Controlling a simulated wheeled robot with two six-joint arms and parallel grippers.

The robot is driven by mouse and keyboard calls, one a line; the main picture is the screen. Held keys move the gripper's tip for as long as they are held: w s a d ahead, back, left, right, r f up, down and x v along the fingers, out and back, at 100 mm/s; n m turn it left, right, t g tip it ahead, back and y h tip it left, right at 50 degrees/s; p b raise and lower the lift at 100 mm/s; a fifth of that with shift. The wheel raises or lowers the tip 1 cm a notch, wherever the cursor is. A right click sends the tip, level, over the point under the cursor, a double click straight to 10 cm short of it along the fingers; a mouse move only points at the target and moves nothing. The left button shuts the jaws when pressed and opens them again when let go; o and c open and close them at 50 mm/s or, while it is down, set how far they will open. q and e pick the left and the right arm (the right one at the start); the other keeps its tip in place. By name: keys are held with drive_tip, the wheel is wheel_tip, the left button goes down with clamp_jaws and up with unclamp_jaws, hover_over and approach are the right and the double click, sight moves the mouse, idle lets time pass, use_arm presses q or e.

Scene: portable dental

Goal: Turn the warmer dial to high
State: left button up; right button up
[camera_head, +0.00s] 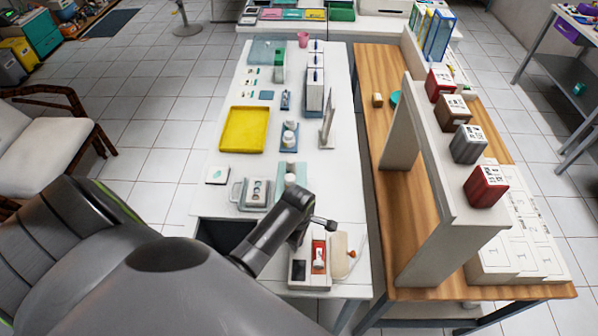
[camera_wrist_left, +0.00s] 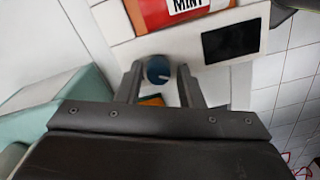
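The warmer is a white unit (camera_head: 310,284) at the near end of the white table, with a dark screen (camera_head: 298,270) and a red panel on top. In the left wrist view the dark screen (camera_wrist_left: 231,41) and a red "MINT" label (camera_wrist_left: 180,12) show. The blue round dial (camera_wrist_left: 157,69) has a pale mark at its lower right. My left gripper (camera_wrist_left: 160,72) is open, its fingers on either side of the dial with small gaps showing. Whether a finger touches the dial I cannot tell. My right gripper is not in view.
A grey device (camera_head: 256,195) and a teal-based item (camera_head: 289,177) stand behind the warmer. A beige piece (camera_head: 340,258) with a cord lies to its right. A yellow tray (camera_head: 245,130) sits farther back. A wooden table (camera_head: 386,215) with a white shelf stands at right.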

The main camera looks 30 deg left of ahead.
use_arm(q)
drive_tip(key=c, duration=0.7)
drive_tip(key=shift+o, duration=0.2)
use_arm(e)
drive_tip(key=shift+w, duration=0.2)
use_arm(q)
drive_tip(key=shift+m, duration=0.3)
drive_tip(key=m, duration=1)
drive_tip(key=shift+m, duration=0.4)
drive_tip(key=m, duration=1.2)
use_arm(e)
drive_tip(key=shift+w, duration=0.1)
use_arm(q)
drive_tip(key=shift+m, duration=0.4)
